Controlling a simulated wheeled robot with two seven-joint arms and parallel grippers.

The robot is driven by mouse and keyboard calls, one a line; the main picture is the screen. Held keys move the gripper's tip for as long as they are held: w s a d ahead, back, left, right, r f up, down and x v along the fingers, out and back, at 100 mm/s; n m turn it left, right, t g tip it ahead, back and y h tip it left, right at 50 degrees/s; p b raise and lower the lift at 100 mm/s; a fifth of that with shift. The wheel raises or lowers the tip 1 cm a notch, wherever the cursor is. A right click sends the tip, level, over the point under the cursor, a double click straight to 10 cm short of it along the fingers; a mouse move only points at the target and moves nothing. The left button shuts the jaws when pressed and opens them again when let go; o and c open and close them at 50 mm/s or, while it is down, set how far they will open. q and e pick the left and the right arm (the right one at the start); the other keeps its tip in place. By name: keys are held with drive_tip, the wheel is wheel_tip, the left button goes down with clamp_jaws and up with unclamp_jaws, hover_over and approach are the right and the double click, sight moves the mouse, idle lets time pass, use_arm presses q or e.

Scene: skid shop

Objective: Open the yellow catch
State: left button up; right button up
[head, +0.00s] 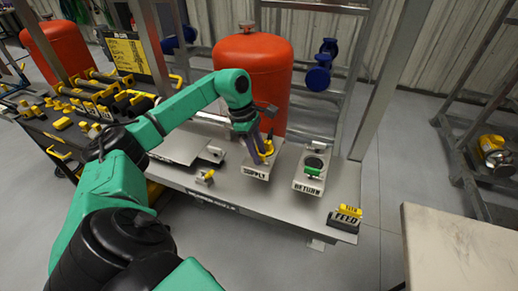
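A yellow catch (268,146) stands on the plate marked SUPPLY (256,171) on the grey skid deck, in the middle of the head view. My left gripper (262,158) reaches down to it from above, its grey fingers just left of and partly over the yellow part. The fingers overlap the catch in the picture. I cannot tell whether they touch it or how far apart they are. The lower part of the catch is partly hidden. My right gripper is out of view.
A plate marked RETURN (308,186) with a green part (313,172) stands to the right. A yellow-topped FEED block (346,217) sits at the deck's front right corner. An orange tank (252,65) rises behind. A small yellow-handled fitting (205,176) is left. A pale tabletop (465,245) is lower right.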

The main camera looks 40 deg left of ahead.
use_arm(q)
wheel_tip(320, 180, up, 7)
drive_tip(key=p, duration=0.6)
drive_tip(key=shift+r, duration=0.15)
drive_tip(key=shift+a+n+b, duration=0.1)
drive_tip(key=shift+n+b, duration=0.4)
drive_tip(key=shift+n, duration=0.3)
drive_tip(key=shift+n+t, duration=0.4)
drive_tip(key=shift+n, duration=0.4)
drive_tip(key=shift+r+n+y, duration=0.3)
drive_tip(key=shift+n, duration=0.2)
